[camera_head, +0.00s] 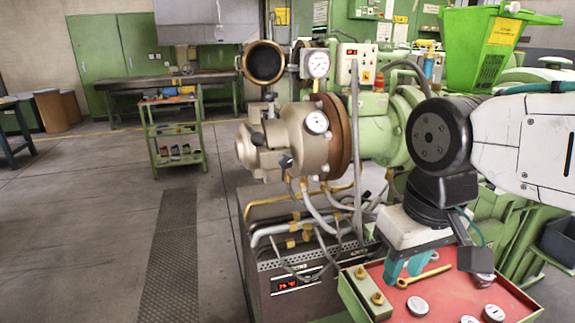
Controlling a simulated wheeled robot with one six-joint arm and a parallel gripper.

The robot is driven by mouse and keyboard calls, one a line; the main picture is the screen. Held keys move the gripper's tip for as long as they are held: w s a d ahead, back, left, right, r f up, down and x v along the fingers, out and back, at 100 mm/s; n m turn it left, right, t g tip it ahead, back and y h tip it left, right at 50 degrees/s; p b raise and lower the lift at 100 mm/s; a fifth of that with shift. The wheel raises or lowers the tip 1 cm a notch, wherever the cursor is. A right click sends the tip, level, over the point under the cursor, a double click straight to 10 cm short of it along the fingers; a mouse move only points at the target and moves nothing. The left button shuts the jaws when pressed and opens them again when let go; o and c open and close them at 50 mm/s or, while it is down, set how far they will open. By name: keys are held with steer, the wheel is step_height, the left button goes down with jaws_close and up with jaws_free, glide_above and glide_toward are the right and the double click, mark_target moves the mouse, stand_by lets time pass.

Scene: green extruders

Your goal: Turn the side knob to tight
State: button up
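My gripper (402,277) has two teal fingers that point down over the red panel (463,302) at the lower right. The fingers stand apart, with nothing clear between them. A yellow lever-like handle (424,277) lies just right of the fingers; I cannot tell whether they touch. Two small brass knobs (377,298) sit on a green block at the panel's left edge, below and left of the fingers. Several round grey caps (418,306) sit on the panel. I cannot tell which of these is the side knob. My wrist and arm hide part of the panel's back.
The extruder head (292,138) with hoses stands left of my arm, above a dark control box (296,289) with a red display. A gauge (316,64) is on top. A green hopper (488,45) rises behind my arm. The floor at left is free, with a cart (178,140) further back.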

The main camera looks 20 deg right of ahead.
steer(key=o, duration=0.6)
steer(key=shift+w+a+f+g, duration=0.1)
steer(key=shift+w+f+g, duration=0.2)
steer(key=shift+f, duration=0.25)
steer(key=shift+w+a+f+g, duration=0.1)
steer(key=shift+w+f+g, duration=0.1)
steer(key=shift+f+g, duration=0.25)
steer(key=m+t, duration=0.1)
steer(key=t, duration=1.7)
glide_toward(287, 162)
steer(key=w, duration=0.9)
steer(key=shift+f, duration=0.2)
steer(key=c, duration=1)
